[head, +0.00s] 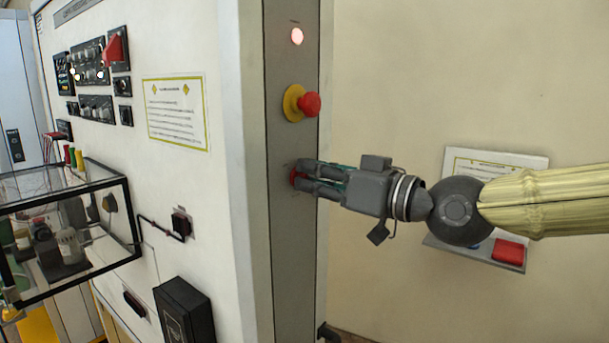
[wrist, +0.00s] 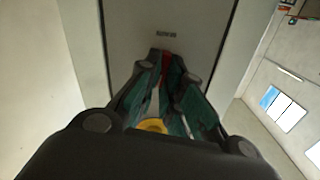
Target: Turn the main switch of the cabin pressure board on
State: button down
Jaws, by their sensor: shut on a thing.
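A grey vertical panel strip (head: 283,240) runs along the edge of the white cabinet. It carries a lit round lamp (head: 297,36) at the top and a red mushroom button (head: 309,104) on a yellow base below. Lower down is a red switch knob (head: 296,174), mostly hidden by my fingers. My gripper (head: 302,176) reaches in from the right and is shut on this red knob. In the wrist view a strip of red (wrist: 165,65) shows between the fingertips, under a small unreadable label (wrist: 166,33). The knob's angle cannot be told.
A glass case (head: 70,235) juts out at the left. A black box (head: 184,310) is on the lower cabinet front. Behind my arm, a small shelf (head: 440,248) with a red item (head: 509,251) is on the wall.

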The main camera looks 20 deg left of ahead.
jog(key=m, duration=0.6)
jog(key=shift+w+d+r+m+b, duration=0.1)
jog(key=shift+w+d+m+b, duration=0.05)
jog(key=shift+w+m+b, duration=0.2)
dwell(0.5)
jog(key=c, duration=1.6)
grip_release()
jog(key=shift+w+d, duration=0.1)
jog(key=shift+o, duration=0.2)
jog(key=shift+s, duration=0.2)
jog(key=v, duration=1.2)
jog(key=shift+w+f, duration=0.1)
jog(key=shift+f, duration=0.1)
